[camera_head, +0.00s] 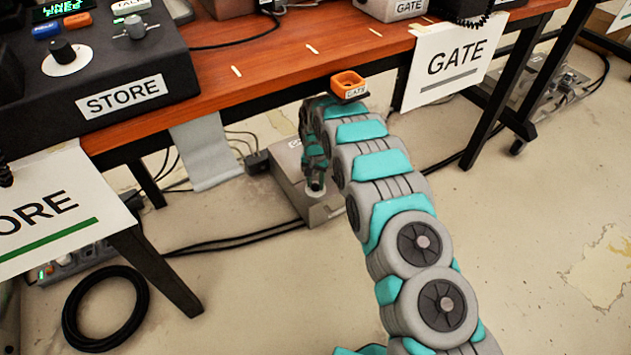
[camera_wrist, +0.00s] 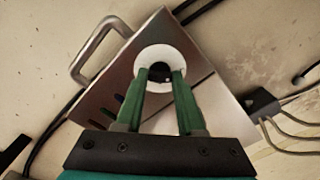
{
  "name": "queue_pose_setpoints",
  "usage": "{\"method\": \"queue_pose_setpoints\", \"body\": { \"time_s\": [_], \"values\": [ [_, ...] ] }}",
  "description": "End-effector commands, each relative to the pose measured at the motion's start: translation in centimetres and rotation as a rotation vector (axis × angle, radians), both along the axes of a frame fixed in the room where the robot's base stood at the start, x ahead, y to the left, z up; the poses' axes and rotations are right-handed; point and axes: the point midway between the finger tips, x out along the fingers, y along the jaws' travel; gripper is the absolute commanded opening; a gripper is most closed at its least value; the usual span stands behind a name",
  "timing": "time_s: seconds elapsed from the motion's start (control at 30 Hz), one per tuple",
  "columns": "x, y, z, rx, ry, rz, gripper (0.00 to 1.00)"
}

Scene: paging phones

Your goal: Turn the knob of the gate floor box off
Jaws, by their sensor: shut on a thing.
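The gate floor box (camera_head: 290,180) is a metal box on the floor under the table, partly hidden by my arm. In the wrist view the box (camera_wrist: 112,87) shows its top with a handle at the left and a white round dial (camera_wrist: 147,57). The dark knob (camera_wrist: 160,72) sits in the middle of that dial. My gripper (camera_wrist: 162,78) has its two green fingers on either side of the knob and is shut on it. In the head view my gripper (camera_head: 316,184) reaches down at the box. The knob's pointer direction cannot be read.
The wooden table (camera_head: 260,70) stands over the box, with the store console (camera_head: 100,60) at left. A gate sign (camera_head: 452,62) and an orange gate holder (camera_head: 348,84) hang at its front edge. Cables (camera_head: 240,237) lie beside the box. A dark table leg (camera_head: 155,265) stands at left.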

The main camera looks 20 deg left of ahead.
Motion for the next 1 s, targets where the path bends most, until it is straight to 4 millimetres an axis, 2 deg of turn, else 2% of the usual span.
{"method": "queue_pose_setpoints", "body": {
  "time_s": [0.23,0.7,0.73,1.0],
  "values": [
    [-0.09,-0.07,-0.10,-0.001,0.003,0.065,0.00],
    [-0.08,-0.05,-0.09,-0.001,0.002,0.079,0.00],
    [-0.08,-0.05,-0.09,-0.001,0.002,0.079,0.38],
    [-0.03,-0.02,-0.04,0.000,0.001,0.078,0.68]
  ]
}}
